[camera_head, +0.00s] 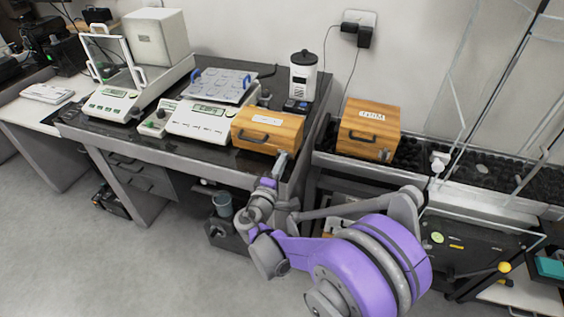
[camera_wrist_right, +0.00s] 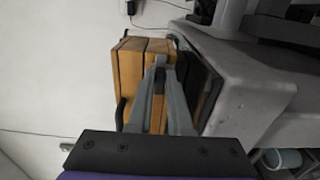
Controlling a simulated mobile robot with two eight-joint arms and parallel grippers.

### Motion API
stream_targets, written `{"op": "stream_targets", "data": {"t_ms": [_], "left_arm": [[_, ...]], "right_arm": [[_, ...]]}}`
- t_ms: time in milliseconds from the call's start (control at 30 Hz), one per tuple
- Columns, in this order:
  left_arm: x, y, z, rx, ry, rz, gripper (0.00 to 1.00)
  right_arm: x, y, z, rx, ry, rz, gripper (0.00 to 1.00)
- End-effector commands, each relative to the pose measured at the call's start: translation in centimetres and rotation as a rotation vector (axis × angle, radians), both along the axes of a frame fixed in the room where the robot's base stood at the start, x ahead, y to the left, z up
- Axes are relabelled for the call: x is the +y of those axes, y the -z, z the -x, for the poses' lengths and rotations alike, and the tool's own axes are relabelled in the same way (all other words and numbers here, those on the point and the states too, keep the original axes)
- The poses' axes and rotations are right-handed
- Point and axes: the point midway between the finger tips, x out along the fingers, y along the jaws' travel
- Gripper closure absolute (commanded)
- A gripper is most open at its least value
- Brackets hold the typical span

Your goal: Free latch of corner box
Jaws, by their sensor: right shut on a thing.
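The corner box (camera_head: 268,131) is a wooden box with a white label and a dark front handle. It stands at the front right corner of the dark weighing table. In the right wrist view the box (camera_wrist_right: 131,72) shows its seam and its dark handle. My right gripper (camera_head: 280,160) is at the front right end of this box. Its fingers (camera_wrist_right: 159,68) are closed together against the box near the seam, shut on a small part that I take to be the latch. The fingers hide most of that part. My left gripper is in neither view.
A second wooden box (camera_head: 368,130) with a label stands on the dark surface to the right. A glass frame (camera_head: 490,100) rises at right.

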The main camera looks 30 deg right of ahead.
Motion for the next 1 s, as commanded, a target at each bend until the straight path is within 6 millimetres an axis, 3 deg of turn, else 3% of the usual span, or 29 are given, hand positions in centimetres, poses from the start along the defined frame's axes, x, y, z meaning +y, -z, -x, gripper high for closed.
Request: {"op": "stream_targets", "data": {"t_ms": [500, 533, 667, 1000], "left_arm": [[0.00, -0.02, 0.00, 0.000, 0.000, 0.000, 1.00], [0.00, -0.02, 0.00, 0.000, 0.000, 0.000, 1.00], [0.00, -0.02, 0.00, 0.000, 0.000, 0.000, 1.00], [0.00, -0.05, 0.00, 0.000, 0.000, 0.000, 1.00]], "right_arm": [[0.05, 0.11, 0.02, -0.015, -0.001, -0.015, 1.00], [0.05, 0.11, 0.02, -0.015, -0.001, -0.015, 0.79], [0.04, 0.08, 0.01, -0.014, 0.000, -0.015, 0.56], [0.18, 0.03, 0.11, -0.013, -0.001, -0.012, 0.53]]}}
